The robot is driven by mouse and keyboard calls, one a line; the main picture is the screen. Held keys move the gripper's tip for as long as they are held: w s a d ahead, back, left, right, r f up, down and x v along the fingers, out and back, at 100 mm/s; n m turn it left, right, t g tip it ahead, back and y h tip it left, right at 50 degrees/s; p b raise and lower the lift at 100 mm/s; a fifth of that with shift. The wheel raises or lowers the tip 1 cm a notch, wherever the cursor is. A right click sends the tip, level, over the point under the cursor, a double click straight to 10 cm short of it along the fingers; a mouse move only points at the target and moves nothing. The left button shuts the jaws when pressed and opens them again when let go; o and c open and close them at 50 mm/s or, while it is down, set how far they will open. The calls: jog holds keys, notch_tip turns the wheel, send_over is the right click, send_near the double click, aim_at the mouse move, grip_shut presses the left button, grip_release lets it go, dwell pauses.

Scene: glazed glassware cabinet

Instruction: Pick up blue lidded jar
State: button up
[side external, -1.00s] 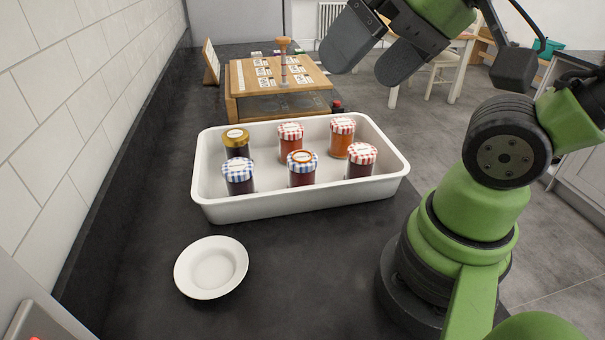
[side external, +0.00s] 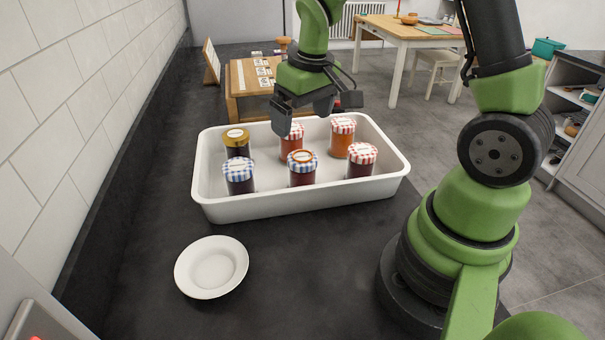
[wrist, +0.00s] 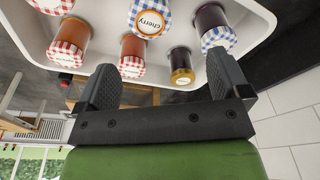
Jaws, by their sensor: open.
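Two jars with blue-checked lids stand upright in the front row of a white tray (side external: 300,199). One is the front-left jar (side external: 239,176), seen at upper right in the wrist view (wrist: 214,27). The other, the front-middle jar (side external: 302,169), has an orange-ringed round label on its lid; in the wrist view (wrist: 149,17) the label reads "cherry". My gripper (side external: 302,118) is open and empty above the back part of the tray, near a red-lidded jar. In the wrist view its fingers (wrist: 163,80) are spread apart, with nothing between them.
Red-checked jars (side external: 292,141), (side external: 343,138), (side external: 361,160) and a gold-lidded jar (side external: 237,143) stand close by in the tray. A white plate (side external: 212,267) lies on the dark counter in front. A tiled wall (side external: 90,90) borders the left.

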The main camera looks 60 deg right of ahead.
aim_at(302, 157)
jog(key=f, duration=0.4)
jog(key=d+f, duration=0.1)
jog(key=f, duration=0.1)
jog(key=shift+w+f, duration=0.1)
jog(key=shift+w, duration=0.3)
jog(key=shift+w+d+f, duration=0.1)
jog(key=shift+d+f, duration=0.05)
jog(key=shift+f, duration=1.45)
jog(key=shift+w+d+f, duration=0.1)
jog(key=shift+d+f, duration=0.05)
jog(key=shift+f, duration=1.4)
jog(key=shift+c, duration=0.2)
jog(key=c, duration=1.2)
jog(key=shift+r, duration=0.2)
